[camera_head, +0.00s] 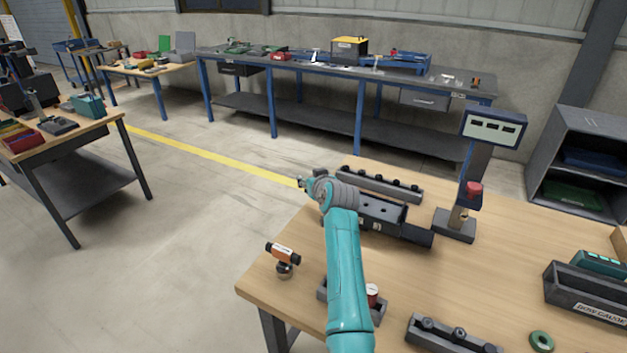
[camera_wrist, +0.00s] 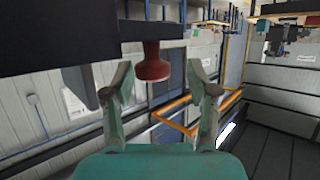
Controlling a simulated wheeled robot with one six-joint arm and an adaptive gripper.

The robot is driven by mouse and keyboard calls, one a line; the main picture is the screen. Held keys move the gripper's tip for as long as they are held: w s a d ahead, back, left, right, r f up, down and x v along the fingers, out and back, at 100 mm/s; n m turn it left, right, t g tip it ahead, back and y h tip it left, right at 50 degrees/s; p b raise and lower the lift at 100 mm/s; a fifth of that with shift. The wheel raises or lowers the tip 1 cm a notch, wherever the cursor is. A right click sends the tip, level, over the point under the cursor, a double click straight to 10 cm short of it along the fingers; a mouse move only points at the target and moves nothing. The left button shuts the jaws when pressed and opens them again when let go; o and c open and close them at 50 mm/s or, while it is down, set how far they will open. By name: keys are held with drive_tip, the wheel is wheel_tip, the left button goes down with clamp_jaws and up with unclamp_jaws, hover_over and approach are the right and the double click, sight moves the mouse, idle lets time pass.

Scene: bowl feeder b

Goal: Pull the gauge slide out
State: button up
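A dark gauge block (camera_head: 380,213) sits on the wooden table, partly hidden behind my arm. A grey-black piece (camera_head: 417,235) shows at its right end; I cannot tell whether it is the slide. My gripper (camera_head: 304,183) is small and partly hidden by my wrist in the head view, left of the block. In the wrist view my gripper (camera_wrist: 161,66) is open, its fingers wide apart. A red round knob (camera_wrist: 152,66) on a dark body (camera_wrist: 60,40) shows between the fingertips, nearer the left one. No contact is visible, and its depth is unclear.
A post with a display (camera_head: 493,128) and red button (camera_head: 473,188) stands right of the block. A dark rail with pegs (camera_head: 380,183) lies behind it. A small orange-black device (camera_head: 283,257) stands near the left edge. A labelled bin (camera_head: 585,290) is at right.

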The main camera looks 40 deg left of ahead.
drive_tip(key=shift+d, duration=0.2)
drive_tip(key=shift+s+d+r, duration=0.15)
drive_tip(key=shift+d, duration=0.3)
drive_tip(key=v, duration=1)
drive_tip(key=shift+s+d+r, duration=0.2)
drive_tip(key=shift+s+d, duration=0.05)
